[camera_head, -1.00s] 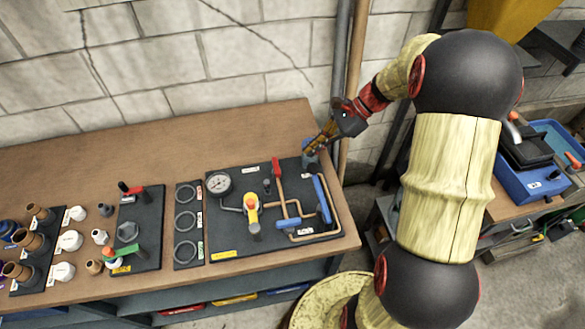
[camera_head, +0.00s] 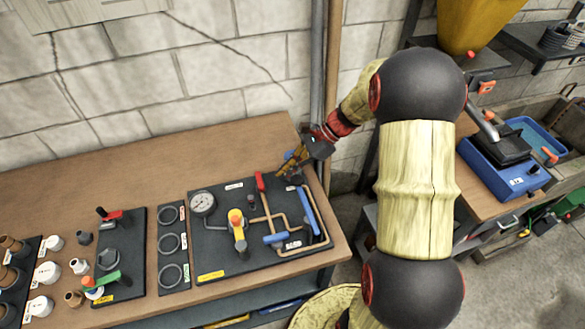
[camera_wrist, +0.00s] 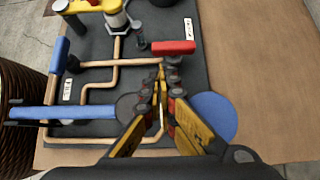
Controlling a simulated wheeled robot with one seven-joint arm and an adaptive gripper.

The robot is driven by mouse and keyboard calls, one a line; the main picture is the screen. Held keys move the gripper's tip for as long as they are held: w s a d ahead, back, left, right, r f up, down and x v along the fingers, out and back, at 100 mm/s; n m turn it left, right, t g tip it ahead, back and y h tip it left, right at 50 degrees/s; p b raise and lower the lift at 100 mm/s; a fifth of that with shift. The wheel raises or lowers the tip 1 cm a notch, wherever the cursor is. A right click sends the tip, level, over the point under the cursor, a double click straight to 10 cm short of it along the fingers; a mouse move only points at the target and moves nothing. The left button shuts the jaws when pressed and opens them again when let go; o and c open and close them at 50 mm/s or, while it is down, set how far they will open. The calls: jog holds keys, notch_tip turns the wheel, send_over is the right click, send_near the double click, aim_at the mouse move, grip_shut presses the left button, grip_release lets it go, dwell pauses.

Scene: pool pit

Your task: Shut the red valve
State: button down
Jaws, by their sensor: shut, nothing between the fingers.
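The red valve handle (camera_head: 260,182) is on the dark pipe panel (camera_head: 222,252), roughly in line with the copper pipe (camera_head: 267,215). In the wrist view the red handle (camera_wrist: 174,47) lies just beyond the fingertips, crosswise in the picture. My gripper (camera_head: 287,168) is over the panel's far right corner, to the right of the red handle. In the wrist view my gripper (camera_wrist: 166,82) has its fingertips together with nothing between them. The fingertips look close to the handle's base; I cannot tell if they touch. The fingers hide part of the pipe.
A long blue handle (camera_head: 310,207) and a short blue handle (camera_head: 275,239) sit on the same panel. A yellow valve (camera_head: 237,222) and a gauge (camera_head: 202,203) are to the left. A blue disc (camera_wrist: 214,115) is right of my fingers. Wooden bench (camera_head: 140,180) behind is clear.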

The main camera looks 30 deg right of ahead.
aim_at(260, 182)
jog(key=shift+b+x, duration=0.45)
jog(key=shift+x, duration=1.75)
